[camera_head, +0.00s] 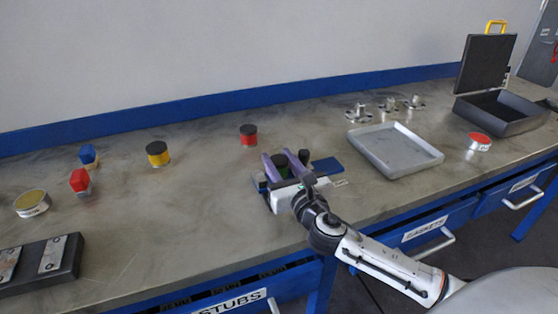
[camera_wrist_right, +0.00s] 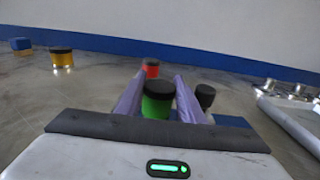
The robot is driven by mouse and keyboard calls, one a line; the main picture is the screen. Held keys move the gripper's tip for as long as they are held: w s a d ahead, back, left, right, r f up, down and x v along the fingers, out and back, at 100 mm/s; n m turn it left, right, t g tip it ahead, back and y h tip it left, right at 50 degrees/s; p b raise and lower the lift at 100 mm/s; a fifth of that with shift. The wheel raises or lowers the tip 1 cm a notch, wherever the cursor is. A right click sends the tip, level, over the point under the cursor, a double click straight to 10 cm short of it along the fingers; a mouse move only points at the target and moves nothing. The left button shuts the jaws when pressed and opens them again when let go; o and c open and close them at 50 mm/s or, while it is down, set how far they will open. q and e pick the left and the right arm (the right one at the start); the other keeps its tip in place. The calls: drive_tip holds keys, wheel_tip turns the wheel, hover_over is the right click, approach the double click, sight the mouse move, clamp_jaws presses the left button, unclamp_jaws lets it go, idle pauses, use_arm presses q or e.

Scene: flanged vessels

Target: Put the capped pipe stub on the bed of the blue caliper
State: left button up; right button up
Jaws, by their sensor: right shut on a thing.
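The green pipe stub with a black cap (camera_wrist_right: 158,100) is upright between the purple fingers of my right gripper (camera_head: 284,166), which is shut on it. In the head view the stub (camera_head: 281,160) is partly hidden by the fingers. The blue caliper (camera_head: 327,166) lies on the bench under and behind the gripper; its blue plate shows on the right, and the gripper covers most of it. A dark round knob (camera_wrist_right: 205,96) shows beside the right finger in the wrist view. I cannot tell whether the stub touches the bed. My left gripper is out of view.
A red black-capped stub (camera_head: 248,135) stands behind the gripper. A grey tray (camera_head: 435,157), metal flanged parts (camera_head: 390,104) and an open black case (camera_head: 500,122) are right.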

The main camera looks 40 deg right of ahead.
drive_tip(key=o, duration=1.3)
drive_tip(key=shift+f, duration=0.1)
drive_tip(key=shift+c, duration=0.2)
drive_tip(key=shift+r, duration=0.2)
drive_tip(key=v, duration=1.2)
drive_tip(key=shift+f, duration=0.1)
